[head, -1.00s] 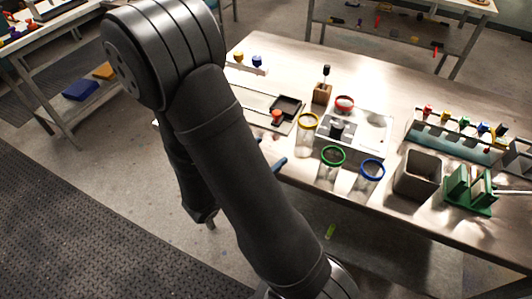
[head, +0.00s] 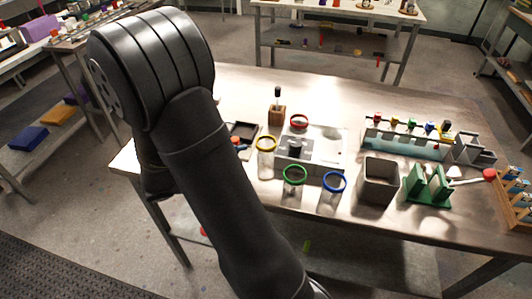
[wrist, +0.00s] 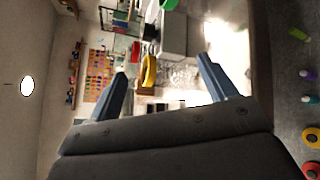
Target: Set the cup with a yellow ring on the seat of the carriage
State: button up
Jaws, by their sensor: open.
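The clear cup with a yellow ring (head: 266,143) stands upright on the table at the left of the group of cups. In the wrist view its yellow ring (wrist: 148,72) shows sideways, between and beyond the fingertips. My gripper (wrist: 161,66) is open and empty, with one finger on each side of the cup's line. In the head view my arm hides the gripper. A dark square holder (head: 244,130), possibly the carriage's seat, lies left of the yellow-ringed cup, partly hidden by my arm; I cannot tell for sure.
Cups with red (head: 299,122), green (head: 294,174) and blue (head: 334,182) rings stand close by, around a grey unit (head: 320,155). A grey square bin (head: 379,180), a green stand (head: 428,186) and a rack of coloured-topped vials (head: 405,138) stand to the right.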

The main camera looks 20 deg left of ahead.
jog(key=w+r+m+g+y, duration=0.4)
jog(key=w+r+m+g, duration=0.15)
jog(key=m, duration=1.15)
jog(key=w+r+m+g+y, duration=0.3)
jog(key=w+r+m+g, duration=0.3)
jog(key=m, duration=1)
send_near(266, 151)
notch_tip(266, 151, down, 5)
jog(key=w+d, duration=0.2)
jog(key=d, duration=0.1)
jog(key=shift+t, duration=0.45)
jog(key=shift+a+f+x, duration=0.1)
jog(key=shift+a+x, duration=0.1)
jog(key=shift+x, duration=0.7)
jog(key=shift+a+f+x, duration=0.1)
jog(key=shift+a+x, duration=0.1)
jog(key=shift+x, duration=0.7)
jog(key=shift+a+f+x, duration=0.1)
jog(key=shift+a+x, duration=0.1)
jog(key=shift+x, duration=0.75)
jog(key=c, duration=1.2)
